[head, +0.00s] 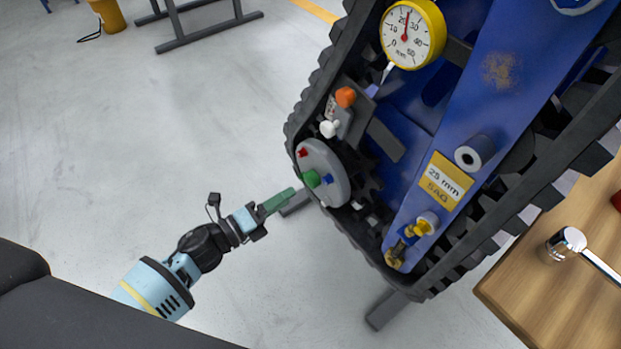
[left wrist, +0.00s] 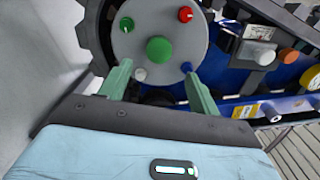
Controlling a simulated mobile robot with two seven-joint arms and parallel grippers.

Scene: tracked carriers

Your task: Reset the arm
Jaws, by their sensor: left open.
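My left arm reaches in from the lower left in the head view, and its gripper (head: 278,201) has green fingers pointing at the tracked carrier (head: 440,130). The fingers are close to a round grey disc (head: 337,178) on the carrier's side. In the left wrist view the two green fingers of my left gripper (left wrist: 158,88) stand wide apart with nothing between them. The disc (left wrist: 134,48) lies just beyond, with a green centre knob (left wrist: 160,49) and small red, green, blue and white knobs around it. I cannot tell whether the fingers touch it. My right gripper does not show.
The carrier has a black track, a yellow-rimmed dial gauge (head: 412,33), an orange knob (head: 345,96), a white knob (head: 329,128) and a "25 mm SAG" label (head: 444,181). A wooden table (head: 560,300) with a metal tool stands lower right.

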